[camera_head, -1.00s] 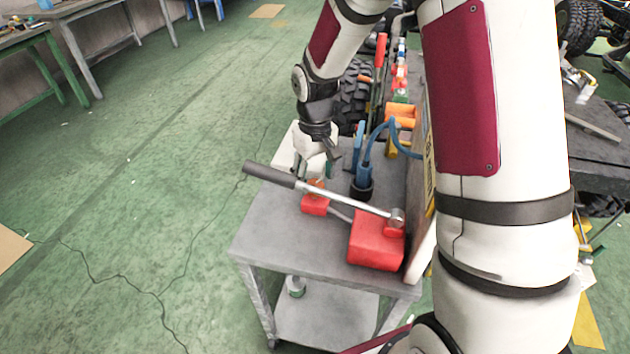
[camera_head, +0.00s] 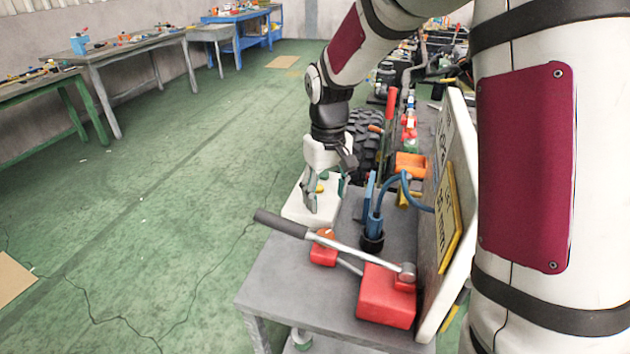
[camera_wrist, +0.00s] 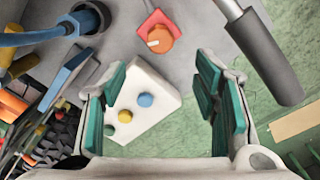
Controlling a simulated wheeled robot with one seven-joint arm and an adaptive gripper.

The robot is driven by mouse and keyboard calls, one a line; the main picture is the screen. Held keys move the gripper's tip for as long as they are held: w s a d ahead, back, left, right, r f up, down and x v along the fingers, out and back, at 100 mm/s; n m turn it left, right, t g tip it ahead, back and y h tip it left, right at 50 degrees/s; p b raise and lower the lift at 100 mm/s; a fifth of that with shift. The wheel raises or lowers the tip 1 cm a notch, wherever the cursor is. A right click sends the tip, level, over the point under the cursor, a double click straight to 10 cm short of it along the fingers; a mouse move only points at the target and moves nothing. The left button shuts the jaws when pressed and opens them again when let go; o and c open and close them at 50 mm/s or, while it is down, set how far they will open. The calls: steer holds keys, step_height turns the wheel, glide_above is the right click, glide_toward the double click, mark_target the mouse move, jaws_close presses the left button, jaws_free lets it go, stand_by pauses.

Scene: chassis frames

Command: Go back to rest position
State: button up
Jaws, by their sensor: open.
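My gripper (camera_head: 325,188) hangs at the end of my arm over the back left part of the grey cart, pointing down. In the wrist view my gripper (camera_wrist: 163,105) is open, with its green-padded fingers wide apart and nothing held between them. A white box (camera_wrist: 150,88) with several coloured buttons lies below and partly between the fingers. In the head view the white box (camera_head: 296,208) is partly hidden by my gripper.
On the grey cart (camera_head: 270,290) are a red block (camera_head: 388,296) with a long dark-handled lever (camera_head: 282,223), a blue tool (camera_head: 372,222) in a black cup, and an orange block (camera_head: 410,165). A white sign board (camera_head: 452,190) stands along its right. Green floor is free at left.

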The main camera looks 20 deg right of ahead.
steer(key=s+r+t, duration=0.1)
steer(key=s+r, duration=0.3)
steer(key=s, duration=0.5)
steer(key=s+r+m+t, duration=0.1)
steer(key=s+r, duration=0.4)
steer(key=s, duration=0.4)
steer(key=s+r+m+t, duration=0.1)
steer(key=s+r+t, duration=0.1)
steer(key=s+r, duration=0.3)
steer(key=s, duration=0.4)
steer(key=shift+p, duration=0.4)
steer(key=shift+s+d+r, duration=0.1)
steer(key=shift+r, duration=0.05)
steer(key=shift+c, duration=0.5)
stand_by(3.9)
